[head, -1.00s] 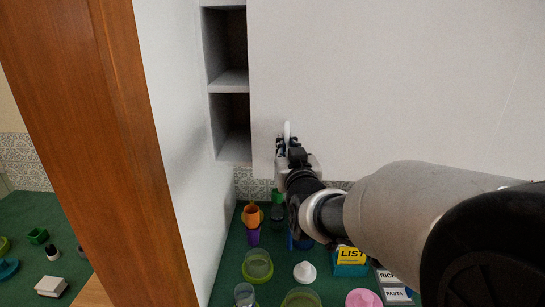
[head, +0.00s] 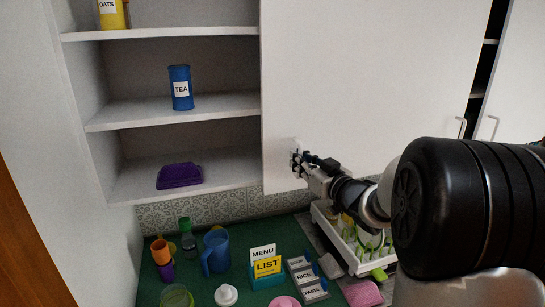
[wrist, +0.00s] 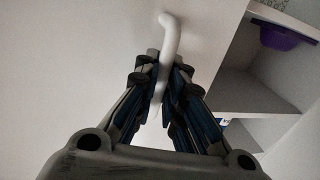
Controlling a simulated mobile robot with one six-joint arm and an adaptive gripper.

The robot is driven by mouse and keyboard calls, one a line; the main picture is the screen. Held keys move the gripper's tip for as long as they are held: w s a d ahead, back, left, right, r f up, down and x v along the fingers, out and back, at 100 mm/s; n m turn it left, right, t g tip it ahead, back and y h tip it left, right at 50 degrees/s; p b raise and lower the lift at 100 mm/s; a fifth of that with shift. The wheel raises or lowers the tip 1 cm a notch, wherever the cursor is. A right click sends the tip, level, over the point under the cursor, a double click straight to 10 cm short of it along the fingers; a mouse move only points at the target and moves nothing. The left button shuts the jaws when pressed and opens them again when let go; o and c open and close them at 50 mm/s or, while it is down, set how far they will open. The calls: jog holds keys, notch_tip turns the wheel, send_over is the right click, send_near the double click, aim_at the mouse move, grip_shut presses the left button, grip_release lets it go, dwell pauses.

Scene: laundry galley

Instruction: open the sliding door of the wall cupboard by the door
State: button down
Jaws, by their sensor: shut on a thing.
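The wall cupboard's white sliding door (head: 365,70) covers the right part of the cupboard. The left part is open and shows white shelves (head: 150,112). My gripper (head: 297,160) is at the door's lower left, near its left edge. In the wrist view my gripper (wrist: 165,85) is shut around the white bar handle (wrist: 168,35), with a finger on each side. In the head view the handle is mostly hidden by the fingers.
On the shelves stand a blue TEA tin (head: 181,88), a purple dish (head: 180,176) and a yellow OATS tin (head: 112,14). Another door handle (head: 462,127) is at right.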

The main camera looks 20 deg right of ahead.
jog(key=shift+d, duration=1.15)
jog(key=c, duration=1.7)
grip_release()
jog(key=s, duration=0.4)
jog(key=s+d, duration=0.1)
jog(key=s, duration=0.3)
jog(key=s+d, duration=0.1)
jog(key=s, duration=0.3)
jog(key=shift+w+a, duration=0.1)
